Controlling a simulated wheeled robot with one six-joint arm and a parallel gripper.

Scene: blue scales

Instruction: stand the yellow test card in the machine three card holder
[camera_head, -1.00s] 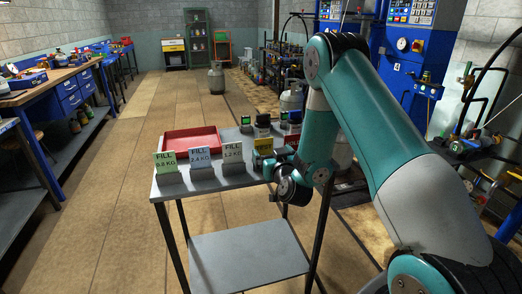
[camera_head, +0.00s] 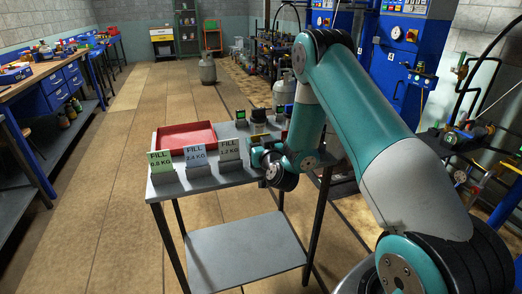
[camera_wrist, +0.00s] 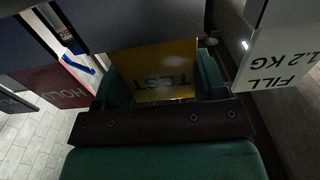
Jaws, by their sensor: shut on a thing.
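The yellow test card (camera_wrist: 165,72) stands between the fingers of my gripper (camera_wrist: 160,82) in the wrist view, its lettering upside down there. My gripper is shut on it. In the head view my gripper (camera_head: 262,152) is at the right end of the small grey table (camera_head: 225,178), to the right of the white 1.2 KG card. The yellow card is barely distinguishable there. I cannot pick out the machine three card holder in either view.
Green 0.8 KG (camera_head: 161,162), blue 2.4 KG (camera_head: 196,155) and white 1.2 KG (camera_head: 229,149) fill cards stand in holders along the table's front. A red tray (camera_head: 186,136) lies behind. The wrist view shows a red HOLD card (camera_wrist: 55,90). Floor is clear left.

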